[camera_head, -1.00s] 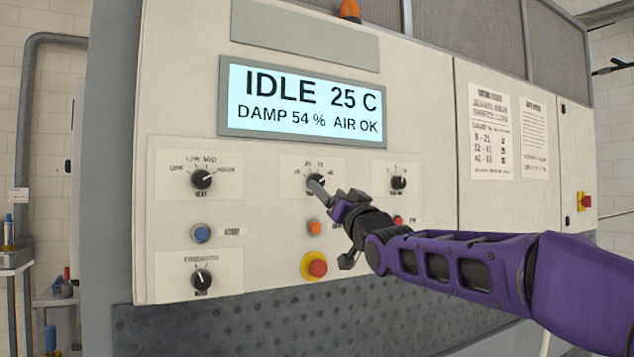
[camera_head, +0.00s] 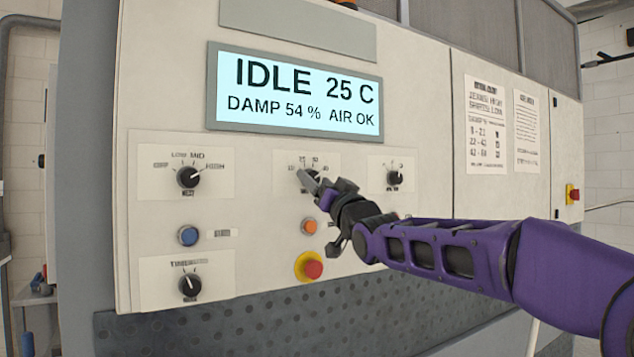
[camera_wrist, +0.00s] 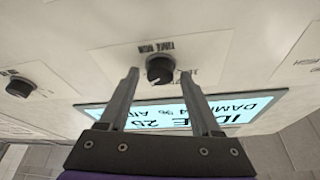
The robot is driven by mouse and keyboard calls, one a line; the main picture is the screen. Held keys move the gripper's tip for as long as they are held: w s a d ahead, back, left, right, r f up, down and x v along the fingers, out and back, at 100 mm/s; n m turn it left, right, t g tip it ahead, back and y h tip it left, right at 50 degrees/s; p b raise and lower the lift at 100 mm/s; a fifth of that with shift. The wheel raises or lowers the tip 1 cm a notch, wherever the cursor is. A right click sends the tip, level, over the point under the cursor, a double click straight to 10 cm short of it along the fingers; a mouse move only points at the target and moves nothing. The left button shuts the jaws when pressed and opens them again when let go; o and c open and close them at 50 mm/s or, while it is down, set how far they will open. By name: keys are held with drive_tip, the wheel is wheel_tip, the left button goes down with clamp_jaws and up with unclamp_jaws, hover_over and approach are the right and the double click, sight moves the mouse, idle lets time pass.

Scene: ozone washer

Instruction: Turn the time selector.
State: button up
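The time selector is a black round knob on a white plate, the middle one of the upper row in the head view (camera_head: 315,176). My gripper (camera_head: 306,177) covers part of it there. In the wrist view the knob (camera_wrist: 160,69) appears upside down, with a "TIME MIN" label beside it. My gripper (camera_wrist: 159,74) is open, with one finger on each side of the knob and its tips near the panel. Gaps show between the fingers and the knob in the wrist view.
Left of it is a heat knob (camera_head: 189,177). Right of it is another knob (camera_head: 394,177). Below are an orange button (camera_head: 309,227), a blue button (camera_head: 188,236), a red emergency stop (camera_head: 313,269) and a lower-left knob (camera_head: 190,285). The screen (camera_head: 295,95) above reads IDLE 25 C.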

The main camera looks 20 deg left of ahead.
clamp_jaws()
drive_tip(key=n+g+y+p, duration=0.1)
drive_tip(key=n, duration=0.2)
drive_tip(key=n+g+y+p, duration=0.1)
drive_tip(key=n, duration=0.2)
drive_tip(key=shift+w+d+r+g+p, duration=0.15)
drive_tip(key=shift+r+g+p, duration=0.05)
drive_tip(key=shift+g+p, duration=0.2)
drive_tip(key=shift+n+g+y+p, duration=0.35)
drive_tip(key=shift+n+g+p, duration=0.3)
drive_tip(key=shift+n, duration=0.7)
drive_tip(key=shift+n+g+y+p, duration=0.35)
drive_tip(key=shift+n+g+p, duration=0.25)
drive_tip(key=shift+n, duration=0.75)
drive_tip(key=shift+f, duration=0.1)
drive_tip(key=shift+o, duration=1.1)
unclamp_jaws()
